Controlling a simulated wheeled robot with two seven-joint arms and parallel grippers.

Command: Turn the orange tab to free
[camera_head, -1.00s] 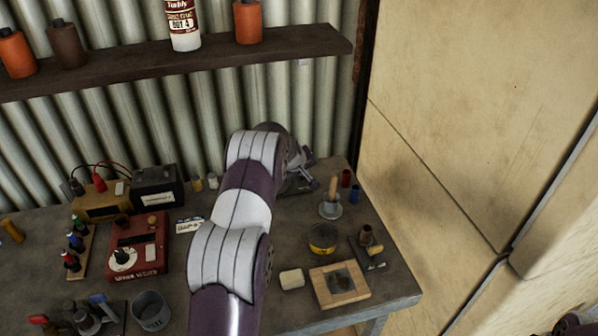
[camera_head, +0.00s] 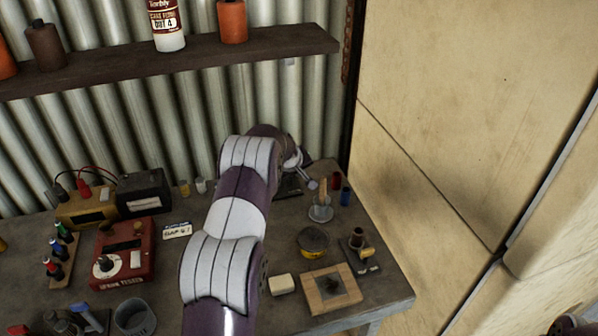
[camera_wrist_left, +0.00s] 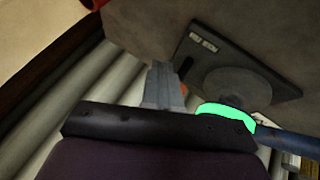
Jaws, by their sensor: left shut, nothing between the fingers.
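The left arm reaches over the bench in the head view, and its gripper (camera_head: 311,184) is at the back right, beside a dark plate (camera_head: 289,188) partly hidden by the arm. In the left wrist view the grey fingers (camera_wrist_left: 160,84) are together and empty. A small orange piece (camera_wrist_left: 184,90), perhaps the tab, shows just right of the fingers, mostly hidden; I cannot tell whether they touch. Behind it lies the dark plate (camera_wrist_left: 203,47) with a small white label and a round grey body (camera_wrist_left: 238,85). A bright green band (camera_wrist_left: 227,114) and blue rod (camera_wrist_left: 285,141) are at right.
A wooden-handled tool in a metal holder (camera_head: 320,210) and red and blue cylinders (camera_head: 345,196) stand close right of the gripper. A yellow tin (camera_head: 312,240) and wooden frame (camera_head: 331,290) are nearer. The corrugated wall (camera_head: 300,120) is close behind; a shelf (camera_head: 250,52) hangs above.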

